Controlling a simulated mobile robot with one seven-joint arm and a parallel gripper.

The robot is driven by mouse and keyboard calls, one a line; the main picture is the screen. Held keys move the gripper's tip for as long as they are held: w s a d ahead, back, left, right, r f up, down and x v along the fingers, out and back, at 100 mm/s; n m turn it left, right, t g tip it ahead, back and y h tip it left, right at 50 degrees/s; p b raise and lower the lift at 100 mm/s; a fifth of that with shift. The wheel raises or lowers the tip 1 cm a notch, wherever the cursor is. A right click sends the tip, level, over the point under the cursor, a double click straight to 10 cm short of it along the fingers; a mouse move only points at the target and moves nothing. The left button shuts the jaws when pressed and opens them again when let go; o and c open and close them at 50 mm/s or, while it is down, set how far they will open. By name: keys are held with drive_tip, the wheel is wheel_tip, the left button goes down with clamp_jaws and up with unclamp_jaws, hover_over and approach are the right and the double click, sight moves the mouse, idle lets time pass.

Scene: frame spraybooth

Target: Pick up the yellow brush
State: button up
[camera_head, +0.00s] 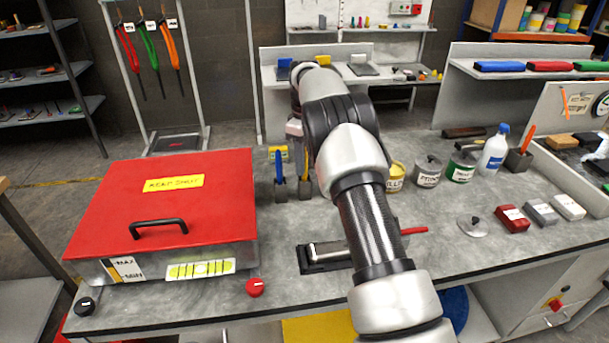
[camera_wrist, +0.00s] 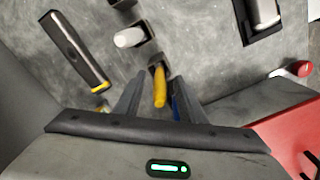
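The yellow brush (camera_wrist: 160,88) shows in the wrist view as a yellow handle rising from a small dark holder (camera_wrist: 154,66). My gripper (camera_wrist: 156,100) is open, with one finger on each side of the yellow handle and visible gaps. I cannot tell how deep the handle lies between the fingers. In the head view, the thin yellow handle (camera_head: 305,161) stands at the back of the bench, just left of my arm. My fingers are not clearly visible there.
A blue brush (camera_head: 279,166) stands close to the left of the yellow one. A red-lidded box (camera_head: 220,210) fills the bench's left. A black tray (camera_head: 318,263) lies in front. Cans, a spray bottle (camera_head: 494,150) and small blocks are on the right.

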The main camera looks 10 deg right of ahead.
drive_tip(key=shift+f, duration=0.55)
clamp_jaws()
drive_tip(key=shift+r, duration=0.1)
